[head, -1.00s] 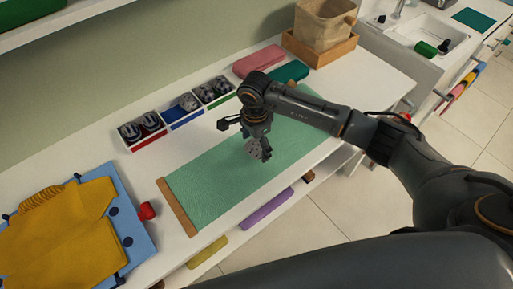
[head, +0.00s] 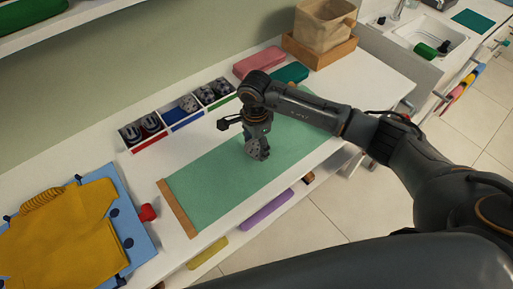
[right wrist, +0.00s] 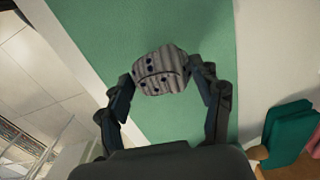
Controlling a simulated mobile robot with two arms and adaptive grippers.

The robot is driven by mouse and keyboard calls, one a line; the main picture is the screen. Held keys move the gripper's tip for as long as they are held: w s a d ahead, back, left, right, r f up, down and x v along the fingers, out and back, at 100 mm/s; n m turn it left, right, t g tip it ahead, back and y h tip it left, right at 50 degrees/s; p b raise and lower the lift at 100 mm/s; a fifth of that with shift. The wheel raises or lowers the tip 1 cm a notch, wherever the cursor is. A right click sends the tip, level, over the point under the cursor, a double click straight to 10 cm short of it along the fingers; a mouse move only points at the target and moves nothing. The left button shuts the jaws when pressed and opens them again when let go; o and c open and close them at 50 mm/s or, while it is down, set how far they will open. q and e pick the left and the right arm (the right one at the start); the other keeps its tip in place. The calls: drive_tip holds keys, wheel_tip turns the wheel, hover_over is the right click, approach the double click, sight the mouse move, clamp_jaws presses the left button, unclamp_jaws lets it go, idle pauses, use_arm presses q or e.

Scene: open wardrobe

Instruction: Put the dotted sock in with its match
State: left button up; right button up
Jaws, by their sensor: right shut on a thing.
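A grey rolled sock with dark dots (right wrist: 160,72) is between the fingertips of my right gripper (right wrist: 160,86), shut on its two sides. In the head view my right gripper (head: 257,146) holds it over the green mat; whether the sock touches the mat I cannot tell. A white divided box (head: 128,146) stands behind the mat. Its middle compartment, with a blue front (head: 187,122), holds one grey dotted sock (head: 188,103). The red-front compartment (head: 149,145) at left holds two dark patterned socks; the green-front one at right also holds dark patterned socks. My left gripper is not visible.
The green mat (head: 215,190) has a wooden bar at its left end. A pink case (head: 258,62) and a teal case (head: 290,73) lie right of the box. Yellow clothing (head: 60,225) on a blue board lies at left. A beige basket (head: 322,25) stands at the back.

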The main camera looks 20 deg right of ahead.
sight(256, 144)
drive_tip(key=shift+r+p, duration=1.3)
drive_tip(key=shift+r, duration=1.75)
